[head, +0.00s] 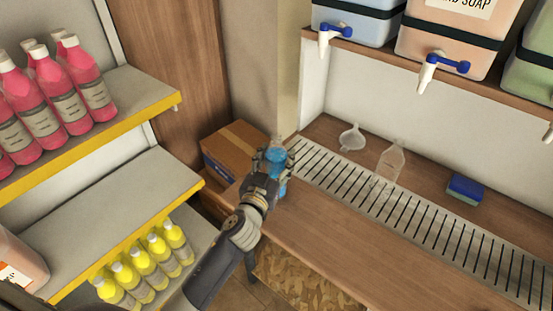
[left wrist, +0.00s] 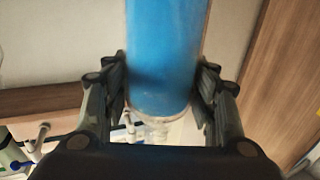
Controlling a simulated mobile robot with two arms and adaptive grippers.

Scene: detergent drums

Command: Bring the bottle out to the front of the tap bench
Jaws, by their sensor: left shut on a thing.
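A bottle of blue liquid (head: 276,155) is between the fingers of my left gripper (head: 271,163), at the left end of the tap bench (head: 345,235). In the left wrist view the blue bottle (left wrist: 165,55) fills the space between the two fingers (left wrist: 163,100), which close on its sides. I cannot tell whether its base touches the bench, because my gripper hides it. A clear, empty-looking bottle (head: 390,163) stands on the slotted drain grate (head: 440,228), to the right of my gripper. My right gripper is not in view.
A clear funnel (head: 352,137) and a blue sponge (head: 465,189) lie on the bench behind the grate. Drums with taps (head: 445,62) stand on a shelf above. A cardboard box (head: 235,148) is left of the bench. Shelves with pink (head: 65,95) and yellow bottles (head: 145,262) are at left. The bench's front is clear.

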